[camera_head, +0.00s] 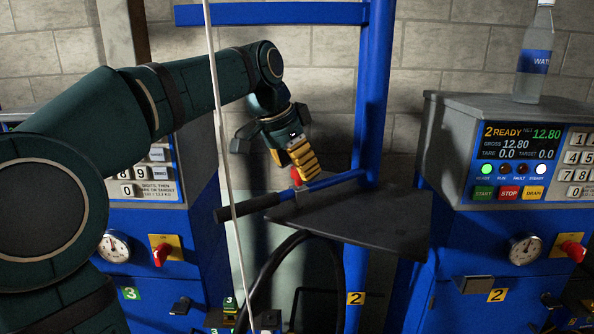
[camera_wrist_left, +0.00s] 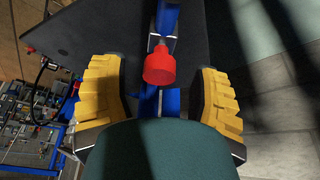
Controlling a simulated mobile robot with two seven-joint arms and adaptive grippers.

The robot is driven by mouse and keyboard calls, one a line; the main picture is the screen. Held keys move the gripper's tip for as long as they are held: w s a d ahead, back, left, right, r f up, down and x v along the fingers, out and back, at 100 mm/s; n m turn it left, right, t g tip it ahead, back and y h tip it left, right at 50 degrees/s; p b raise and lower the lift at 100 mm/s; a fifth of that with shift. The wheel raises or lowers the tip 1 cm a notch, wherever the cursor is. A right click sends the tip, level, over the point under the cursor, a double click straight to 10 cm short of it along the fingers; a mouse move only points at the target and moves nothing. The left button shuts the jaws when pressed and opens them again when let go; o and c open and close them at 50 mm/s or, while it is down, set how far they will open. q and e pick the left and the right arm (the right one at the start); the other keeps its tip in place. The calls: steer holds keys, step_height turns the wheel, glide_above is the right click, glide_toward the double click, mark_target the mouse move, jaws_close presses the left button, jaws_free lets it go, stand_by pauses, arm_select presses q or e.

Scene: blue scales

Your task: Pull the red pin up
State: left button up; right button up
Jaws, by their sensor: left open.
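The red pin (camera_head: 297,174) sticks up from a bracket on the blue bar with a black grip. In the left wrist view the red pin (camera_wrist_left: 159,66) shows as a round red knob, between the two yellow fingers and a little beyond them. My left gripper (camera_head: 302,158) reaches down over the pin from above. In the left wrist view my left gripper (camera_wrist_left: 160,92) is open, with a gap on both sides of the knob. In the head view the fingers partly hide the pin. My right gripper is in neither view.
A dark grey plate (camera_head: 365,220) lies beside the bar. A blue post (camera_head: 371,100) rises behind it. A thin pale cable (camera_head: 216,110) hangs in front of my left arm. A scale (camera_head: 500,190) with a water bottle (camera_head: 535,60) on top stands at right.

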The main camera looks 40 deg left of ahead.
arm_select(q)
steer(key=shift+f, duration=0.25)
jaws_close()
step_height(320, 180, up, 4)
steer(key=p, duration=0.3)
steer(key=shift+f, duration=0.25)
steer(key=shift+w, duration=0.1)
